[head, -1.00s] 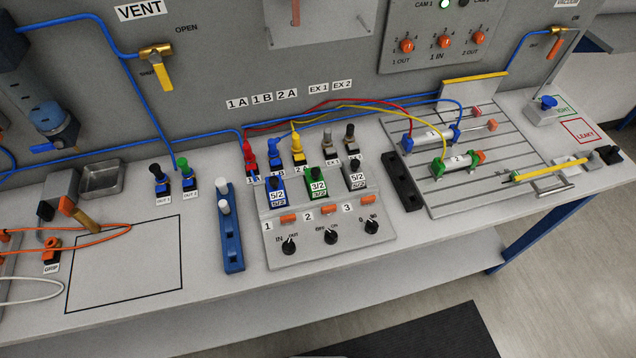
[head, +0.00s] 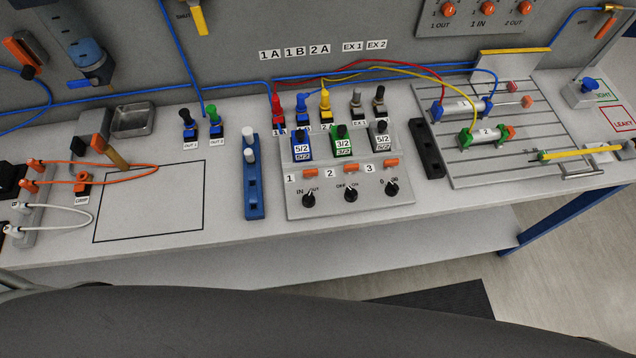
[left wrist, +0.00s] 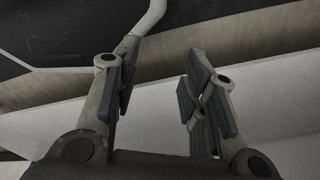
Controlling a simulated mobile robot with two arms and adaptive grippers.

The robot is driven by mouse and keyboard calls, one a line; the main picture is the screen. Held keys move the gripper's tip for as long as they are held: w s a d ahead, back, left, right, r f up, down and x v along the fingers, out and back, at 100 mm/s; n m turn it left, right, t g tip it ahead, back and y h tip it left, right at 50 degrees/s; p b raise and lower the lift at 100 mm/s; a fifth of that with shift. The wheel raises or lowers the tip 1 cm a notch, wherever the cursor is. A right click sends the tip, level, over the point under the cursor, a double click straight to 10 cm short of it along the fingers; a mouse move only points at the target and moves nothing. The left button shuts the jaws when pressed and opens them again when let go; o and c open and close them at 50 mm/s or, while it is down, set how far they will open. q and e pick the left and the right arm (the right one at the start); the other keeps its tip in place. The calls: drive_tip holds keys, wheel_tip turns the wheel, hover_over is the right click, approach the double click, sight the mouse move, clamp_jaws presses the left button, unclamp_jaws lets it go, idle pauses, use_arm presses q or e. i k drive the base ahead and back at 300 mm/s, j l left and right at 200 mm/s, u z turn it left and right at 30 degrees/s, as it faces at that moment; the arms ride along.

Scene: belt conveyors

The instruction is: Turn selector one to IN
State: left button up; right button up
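Selector one (head: 309,199) is a small black knob at the left of the sloped grey control panel (head: 345,211) in the head view. The IN label is at its upper left and the OUT label at its upper right. Its mark seems to point up towards OUT, but it is too small to be certain. My left gripper (left wrist: 162,75) shows only in the left wrist view. Its fingers are apart with nothing between them, below the pale bench edge and away from the selector. My right gripper is in neither view.
Selectors two (head: 351,193) and three (head: 391,188) sit to the right on the same panel. A blue rail (head: 254,195) with white pegs stands left of it. A large dark curved shape, likely mine, fills the bottom of the head view. The bench front before the panel is clear.

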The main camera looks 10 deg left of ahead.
sight(308, 200)
drive_tip(key=k+j+z, duration=0.7)
drive_tip(key=k+j, duration=0.05)
